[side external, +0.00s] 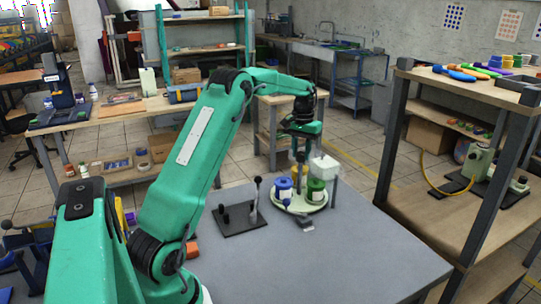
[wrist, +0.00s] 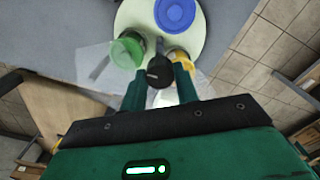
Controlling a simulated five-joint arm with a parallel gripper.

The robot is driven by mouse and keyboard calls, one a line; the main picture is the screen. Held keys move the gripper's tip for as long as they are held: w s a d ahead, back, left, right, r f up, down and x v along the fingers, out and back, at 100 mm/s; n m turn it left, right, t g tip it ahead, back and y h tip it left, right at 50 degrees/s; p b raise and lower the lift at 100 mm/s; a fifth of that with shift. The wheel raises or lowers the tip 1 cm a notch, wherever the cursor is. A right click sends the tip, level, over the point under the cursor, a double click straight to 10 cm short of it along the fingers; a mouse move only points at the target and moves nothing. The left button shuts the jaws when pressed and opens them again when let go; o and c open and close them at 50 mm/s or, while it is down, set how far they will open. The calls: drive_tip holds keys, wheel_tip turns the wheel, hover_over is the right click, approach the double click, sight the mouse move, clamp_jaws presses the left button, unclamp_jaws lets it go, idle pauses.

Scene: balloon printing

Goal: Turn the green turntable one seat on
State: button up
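The pale green round turntable (side external: 300,205) stands on the grey table and carries a blue container (side external: 284,188), a green one (side external: 316,190) and a yellow one (wrist: 181,54). The turntable (wrist: 140,12) also shows in the wrist view, with the blue container (wrist: 175,14) at the top and the green one (wrist: 127,50) at the left. My gripper (side external: 301,150) points down over the turntable. In the wrist view its fingers (wrist: 160,82) stand on either side of a black round knob (wrist: 160,70); whether they press on it I cannot tell.
A black plate with an upright lever (side external: 256,195) stands left of the turntable. A shelf rack (side external: 470,170) is at the right. The grey table (side external: 370,255) is bare in front.

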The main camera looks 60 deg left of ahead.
clamp_jaws()
drive_tip(key=shift+n, duration=0.8)
drive_tip(key=shift+r+n, duration=0.1)
drive_tip(key=shift+n, duration=8)
drive_tip(key=shift+a+n, duration=0.1)
drive_tip(key=shift+n, duration=3)
